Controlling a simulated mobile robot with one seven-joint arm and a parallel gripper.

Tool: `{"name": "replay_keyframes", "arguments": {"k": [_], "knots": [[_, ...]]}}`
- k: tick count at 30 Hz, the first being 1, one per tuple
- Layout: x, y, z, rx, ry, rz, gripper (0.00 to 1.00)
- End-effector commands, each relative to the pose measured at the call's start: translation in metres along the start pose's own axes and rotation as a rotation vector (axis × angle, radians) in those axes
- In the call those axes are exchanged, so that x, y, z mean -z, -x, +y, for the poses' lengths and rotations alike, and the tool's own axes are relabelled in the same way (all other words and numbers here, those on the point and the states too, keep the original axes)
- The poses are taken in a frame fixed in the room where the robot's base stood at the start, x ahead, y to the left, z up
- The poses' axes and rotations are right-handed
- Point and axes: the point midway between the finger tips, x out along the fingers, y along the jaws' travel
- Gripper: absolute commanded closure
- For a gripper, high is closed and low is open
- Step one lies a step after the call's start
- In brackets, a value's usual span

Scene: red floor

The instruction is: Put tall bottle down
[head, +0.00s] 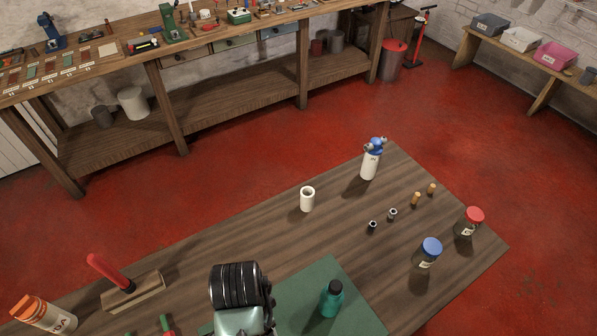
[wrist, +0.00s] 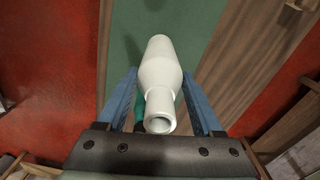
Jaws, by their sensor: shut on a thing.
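The tall bottle (wrist: 161,72) is white, with a round open mouth facing the camera in the wrist view. My gripper (wrist: 160,92) is shut on it, with one blue finger on each side. Past the bottle lies the green mat (wrist: 205,35) on the wooden table. The mat also shows in the head view (head: 290,292). There, my arm hides the bottle and the fingers. I cannot tell whether the bottle's far end touches the mat.
A teal bottle (head: 331,300) stands on the mat, right of my arm. A white cup (head: 307,199), blue-lidded jar (head: 429,254), red-lidded jar (head: 469,222) and blue-topped canister (head: 370,163) stand farther out. A red-handled tool (head: 110,271) is at left. Bare table lies between cup and mat.

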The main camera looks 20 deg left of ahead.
Motion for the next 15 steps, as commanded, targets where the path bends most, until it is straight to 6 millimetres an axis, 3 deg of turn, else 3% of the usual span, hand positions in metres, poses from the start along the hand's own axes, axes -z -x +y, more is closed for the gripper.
{"name": "replay_keyframes", "arguments": {"k": [1, 6, 15], "knots": [[0.018, -0.007, 0.005, 0.0, 0.034, 0.002, 1.0], [0.065, -0.015, 0.029, -0.001, 0.205, 0.001, 1.0], [0.121, -0.022, 0.07, 0.005, 0.443, -0.004, 1.0]]}}
